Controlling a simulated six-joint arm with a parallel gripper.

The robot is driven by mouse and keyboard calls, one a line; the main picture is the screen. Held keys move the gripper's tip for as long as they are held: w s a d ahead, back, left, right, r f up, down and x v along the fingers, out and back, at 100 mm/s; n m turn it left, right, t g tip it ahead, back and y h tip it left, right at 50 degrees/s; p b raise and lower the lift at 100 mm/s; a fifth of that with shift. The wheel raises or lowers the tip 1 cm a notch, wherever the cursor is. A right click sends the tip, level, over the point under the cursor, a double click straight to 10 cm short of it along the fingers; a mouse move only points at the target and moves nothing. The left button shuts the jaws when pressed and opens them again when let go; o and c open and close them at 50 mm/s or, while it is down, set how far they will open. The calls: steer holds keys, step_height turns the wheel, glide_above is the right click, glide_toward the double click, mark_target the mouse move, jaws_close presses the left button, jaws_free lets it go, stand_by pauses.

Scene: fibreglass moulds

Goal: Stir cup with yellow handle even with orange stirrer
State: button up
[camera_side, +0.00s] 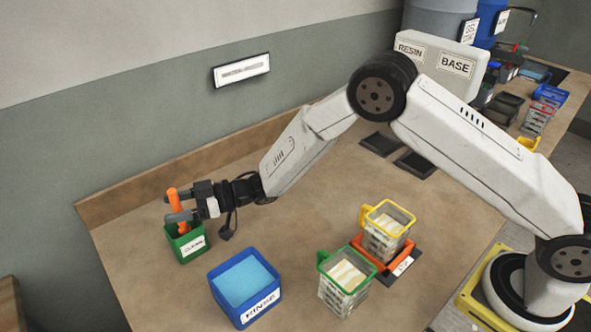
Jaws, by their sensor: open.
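The orange stirrer (175,203) stands upright, slightly tilted, in a green container (185,247) with a white label at the left of the bench. My gripper (170,209) is open at the stirrer's upper part, with its fingers close beside it; I cannot tell whether they touch it. The stirrer's lower end is hidden inside the container. The cup with the yellow handle (385,236) is clear with pale contents, and sits on an orange stand (402,267) at the right, far from my gripper.
A similar cup with a green handle (343,283) stands in front of the orange stand. A blue RINSE container (244,289) with light blue liquid stands between the green container and the cups. Dark pads (415,164) lie behind. The bench (300,230) middle is clear.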

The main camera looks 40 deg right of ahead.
jaws_close()
steer(key=shift+r, duration=0.2)
steer(key=shift+r, duration=5.35)
